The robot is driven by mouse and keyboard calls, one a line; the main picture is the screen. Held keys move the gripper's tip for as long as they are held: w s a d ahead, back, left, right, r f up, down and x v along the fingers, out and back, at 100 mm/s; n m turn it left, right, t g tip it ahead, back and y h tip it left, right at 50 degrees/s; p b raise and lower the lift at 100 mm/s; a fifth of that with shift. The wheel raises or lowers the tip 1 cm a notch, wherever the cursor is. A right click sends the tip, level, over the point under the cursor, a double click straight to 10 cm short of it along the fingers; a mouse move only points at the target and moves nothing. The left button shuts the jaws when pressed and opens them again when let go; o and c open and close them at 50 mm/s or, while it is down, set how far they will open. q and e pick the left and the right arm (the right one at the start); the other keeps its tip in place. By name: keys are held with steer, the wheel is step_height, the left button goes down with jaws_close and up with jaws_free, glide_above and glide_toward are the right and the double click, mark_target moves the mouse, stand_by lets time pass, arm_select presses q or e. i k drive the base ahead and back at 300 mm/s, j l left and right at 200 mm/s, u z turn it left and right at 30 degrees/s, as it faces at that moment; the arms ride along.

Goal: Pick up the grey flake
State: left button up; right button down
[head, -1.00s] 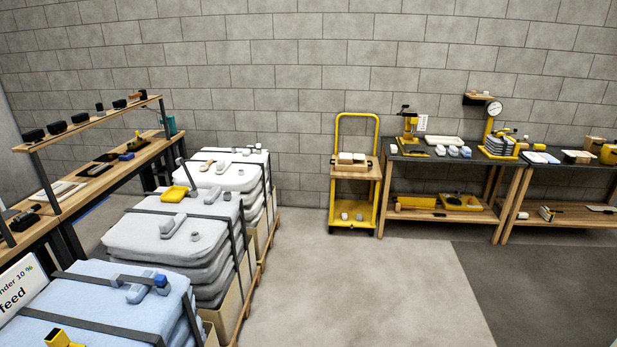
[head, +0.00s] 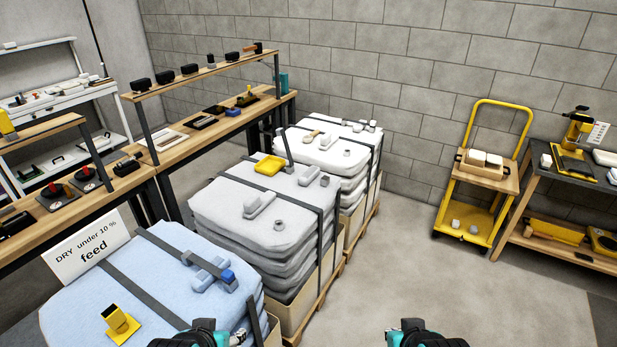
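Several small grey pieces lie on top of the middle stack of light grey sacks (head: 228,210). They include a long grey piece with a raised part (head: 259,206), a small grey block (head: 280,224) and another grey piece (head: 308,176). I cannot tell which is the grey flake. My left gripper (head: 205,338) shows at the bottom edge, over the near blue sack. My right gripper (head: 410,338) shows at the bottom edge over the floor. Both are well short of the grey sacks and cut off by the frame, so their fingers cannot be judged.
A yellow tray (head: 269,165) lies on the grey sacks. A yellow trolley (head: 480,200) stands right. Floor (head: 385,275) between is clear.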

mark_target(307, 179)
steer(key=i+l, duration=0.35)
steer(key=i, duration=0.2)
steer(key=i+l, duration=0.35)
steer(key=i, duration=0.2)
steer(key=i+l, duration=0.4)
steer(key=i, duration=0.15)
steer(key=i+l, duration=0.35)
steer(key=i, duration=0.2)
steer(key=i+l+z, duration=0.1)
steer(key=i+l, duration=0.25)
steer(key=i, duration=0.15)
